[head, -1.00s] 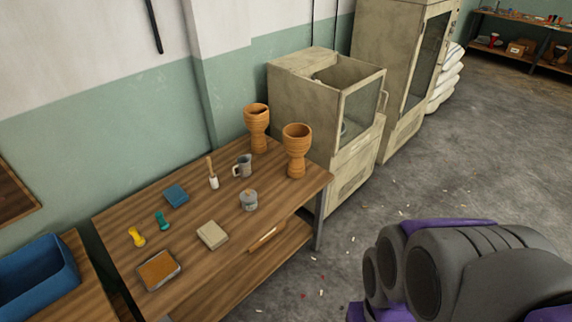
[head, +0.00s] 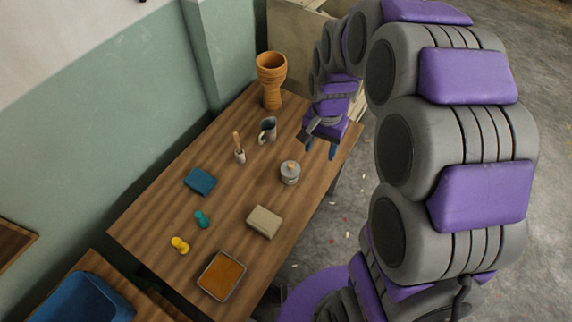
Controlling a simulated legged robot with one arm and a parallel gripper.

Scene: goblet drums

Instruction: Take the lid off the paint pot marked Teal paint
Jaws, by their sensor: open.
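A small grey pot (head: 290,176) with a lid and an orange knob stands upright on the wooden table, right of the middle. The lid (head: 290,167) sits on it. I cannot read any label on the pot, so the name Teal paint does not show. My gripper (head: 320,147) is open and empty, with its fingers pointing down. In the picture it is above and to the right of the pot, apart from it.
On the table (head: 150,225) are a goblet drum (head: 271,82), a grey mug (head: 268,130), a brush in a white holder (head: 239,152), a blue block (head: 200,181), a beige block (head: 264,222), an orange-filled tray (head: 221,277), and teal (head: 202,219) and yellow (head: 180,245) pieces.

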